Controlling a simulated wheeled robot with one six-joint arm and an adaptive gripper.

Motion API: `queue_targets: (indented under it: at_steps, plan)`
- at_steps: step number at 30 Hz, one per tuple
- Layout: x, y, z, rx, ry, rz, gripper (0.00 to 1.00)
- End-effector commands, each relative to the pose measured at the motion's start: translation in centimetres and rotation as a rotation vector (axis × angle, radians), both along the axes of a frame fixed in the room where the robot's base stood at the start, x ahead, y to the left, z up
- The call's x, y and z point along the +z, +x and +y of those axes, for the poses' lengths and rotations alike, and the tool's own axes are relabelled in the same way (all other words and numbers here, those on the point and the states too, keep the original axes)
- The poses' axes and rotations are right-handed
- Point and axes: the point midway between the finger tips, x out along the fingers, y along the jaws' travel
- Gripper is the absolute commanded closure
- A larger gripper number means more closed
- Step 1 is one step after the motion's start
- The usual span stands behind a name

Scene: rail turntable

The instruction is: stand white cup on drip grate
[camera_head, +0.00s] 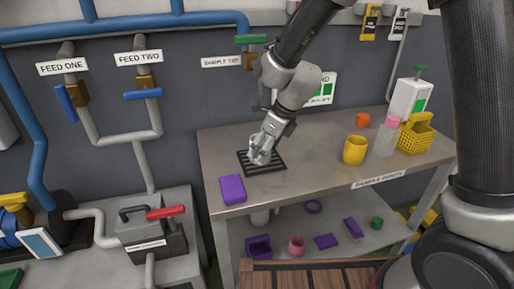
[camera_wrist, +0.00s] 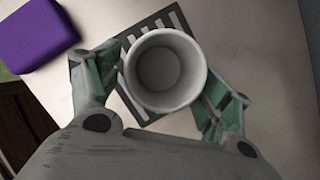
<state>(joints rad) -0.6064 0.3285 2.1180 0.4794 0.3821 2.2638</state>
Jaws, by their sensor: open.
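The white cup (camera_wrist: 166,68) is upright in the wrist view, seen from above with its round mouth open and empty. It is between the two fingers of my gripper (camera_wrist: 158,84), which are open, one on each side. The dark slotted drip grate (camera_wrist: 178,20) shows behind and beside the cup, and the cup appears to stand on it. In the head view my gripper (camera_head: 261,149) is low over the grate (camera_head: 270,168) on the bench, and a pale shape at its fingers is the cup, mostly hidden. Whether a finger touches the cup I cannot tell.
A purple block (camera_head: 233,189) lies left of the grate, near the bench's front edge. The bench middle (camera_head: 312,150) is clear.

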Motion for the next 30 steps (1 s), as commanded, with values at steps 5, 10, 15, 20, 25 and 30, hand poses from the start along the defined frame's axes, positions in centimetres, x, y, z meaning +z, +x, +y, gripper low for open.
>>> queue_targets:
  at_steps: [5, 10, 15, 20, 25, 30]
  plan:
    - [0.1, -2.0, -4.0, -0.006, 0.001, -0.002, 0.21]
    - [0.1, -3.6, -6.9, -0.005, 0.001, -0.002, 0.21]
    - [0.1, -4.5, -8.4, -0.003, 0.001, -0.002, 0.21]
    - [0.0, -4.8, -8.7, 0.000, 0.000, -0.001, 0.21]
    - [1.6, -4.9, -9.8, 0.086, -0.012, -0.046, 0.21]
    - [7.7, -6.7, -15.3, 0.506, -0.123, -0.246, 0.21]
